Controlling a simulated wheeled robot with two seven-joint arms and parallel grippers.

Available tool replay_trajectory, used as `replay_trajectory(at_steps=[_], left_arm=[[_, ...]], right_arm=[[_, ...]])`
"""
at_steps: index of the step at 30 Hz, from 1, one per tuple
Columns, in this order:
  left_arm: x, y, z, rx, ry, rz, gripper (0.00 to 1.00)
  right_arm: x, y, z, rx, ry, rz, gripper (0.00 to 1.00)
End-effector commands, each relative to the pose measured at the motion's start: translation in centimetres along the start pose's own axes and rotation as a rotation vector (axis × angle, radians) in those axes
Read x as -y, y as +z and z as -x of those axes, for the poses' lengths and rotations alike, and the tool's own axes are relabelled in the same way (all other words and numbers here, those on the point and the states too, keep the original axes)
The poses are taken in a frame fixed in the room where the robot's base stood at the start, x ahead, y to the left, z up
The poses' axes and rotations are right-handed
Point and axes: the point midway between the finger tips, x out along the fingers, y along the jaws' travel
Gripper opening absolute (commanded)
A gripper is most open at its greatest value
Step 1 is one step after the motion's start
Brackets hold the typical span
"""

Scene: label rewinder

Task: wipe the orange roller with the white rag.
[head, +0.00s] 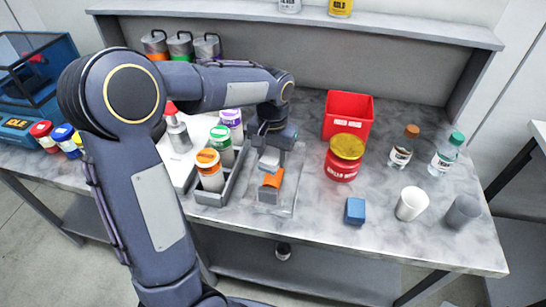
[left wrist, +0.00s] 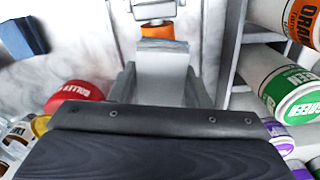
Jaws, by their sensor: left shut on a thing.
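My left gripper (head: 269,152) points down over the rewinder at the middle of the bench. It is shut on the white rag (head: 268,163), a pale folded piece that shows between the fingers in the left wrist view (left wrist: 163,62). The orange roller (head: 271,180) sits in a grey frame just in front of the rag. In the left wrist view the orange roller (left wrist: 160,32) shows just beyond the rag's far edge, partly hidden by it. I cannot tell whether rag and roller touch. My right gripper is not in view.
A grey tray (head: 208,199) with orange, green and purple labelled jars stands left of the roller. A red bin (head: 348,116) and a red jar with yellow lid (head: 344,158) stand right. A blue block (head: 355,211), cups and bottles are farther right.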

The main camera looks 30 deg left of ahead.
Motion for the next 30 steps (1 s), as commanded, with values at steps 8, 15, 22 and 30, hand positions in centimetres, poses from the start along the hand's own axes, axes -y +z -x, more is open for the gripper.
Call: replay_trajectory(at_steps=[8,15,22,30], left_arm=[[0.2,-0.1,3.0,-0.001,0.0,0.0,0.25],[0.3,-0.1,3.9,-0.002,0.001,0.001,0.25],[0.3,-0.1,3.9,-0.002,0.0,0.001,0.25],[0.3,-0.1,3.9,-0.002,0.0,0.0,0.25]], right_arm=[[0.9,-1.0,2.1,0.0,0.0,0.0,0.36],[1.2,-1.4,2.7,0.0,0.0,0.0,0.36],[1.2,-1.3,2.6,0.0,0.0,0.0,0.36],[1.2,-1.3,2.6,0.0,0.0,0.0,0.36]])
